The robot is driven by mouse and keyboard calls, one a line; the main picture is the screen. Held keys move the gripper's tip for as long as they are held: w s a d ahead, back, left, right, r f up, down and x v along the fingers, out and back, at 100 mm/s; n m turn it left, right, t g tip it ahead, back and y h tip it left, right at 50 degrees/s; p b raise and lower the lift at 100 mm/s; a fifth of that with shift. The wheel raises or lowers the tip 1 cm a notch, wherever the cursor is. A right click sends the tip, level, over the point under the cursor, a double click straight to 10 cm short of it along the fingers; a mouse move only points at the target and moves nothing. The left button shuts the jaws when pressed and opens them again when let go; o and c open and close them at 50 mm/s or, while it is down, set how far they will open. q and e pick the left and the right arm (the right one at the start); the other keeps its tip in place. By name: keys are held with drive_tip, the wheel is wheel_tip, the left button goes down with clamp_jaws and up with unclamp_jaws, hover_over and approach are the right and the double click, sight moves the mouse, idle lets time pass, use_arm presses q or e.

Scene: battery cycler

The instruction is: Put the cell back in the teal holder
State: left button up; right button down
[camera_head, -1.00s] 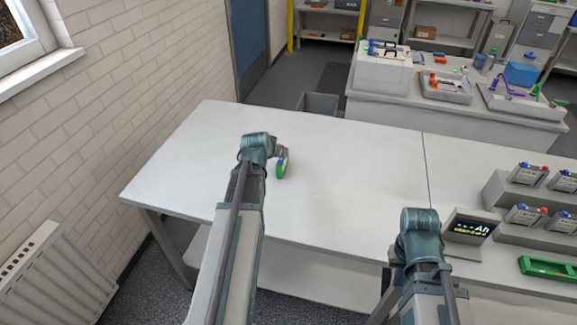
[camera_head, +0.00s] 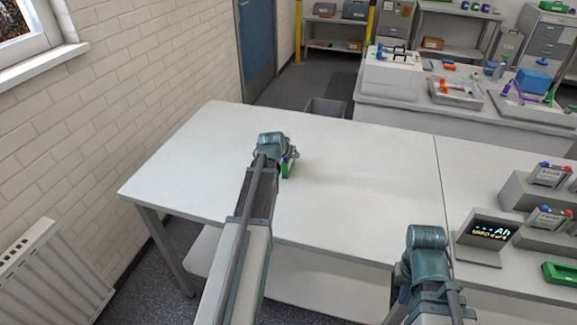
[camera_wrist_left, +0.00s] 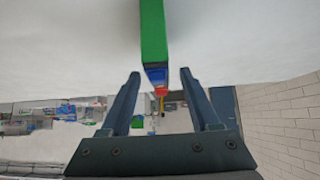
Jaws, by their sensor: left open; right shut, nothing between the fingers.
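A narrow green block with blue and red at its end, apparently the cell (camera_head: 287,169), is on the white table beside my left wrist, which partly covers it. In the left wrist view the green body (camera_wrist_left: 153,30) comes down from the top, its blue and red end between the open fingers of my left gripper (camera_wrist_left: 158,80). I see no grip on it. In the head view the left fingers are hidden behind the wrist. My right gripper (camera_head: 398,285) is shut and empty at the table's front edge, mostly hidden by its wrist. I cannot make out a clearly teal holder.
A display (camera_head: 487,232) stands at the right, beside grey stepped stands (camera_head: 520,192) carrying grey cells with red and blue terminals. A green tray (camera_head: 562,273) lies at the right edge. The table (camera_head: 350,205) between the arms is clear. A grey bin (camera_head: 325,108) stands behind.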

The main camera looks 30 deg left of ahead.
use_arm(q)
drive_tip(key=b+x, duration=0.2)
drive_tip(key=x, duration=0.1)
drive_tip(key=shift+w+f, duration=0.15)
drive_tip(key=shift+f, duration=0.25)
drive_tip(key=shift+r, duration=0.1)
drive_tip(key=shift+c, duration=0.4)
clamp_jaws()
idle(0.5)
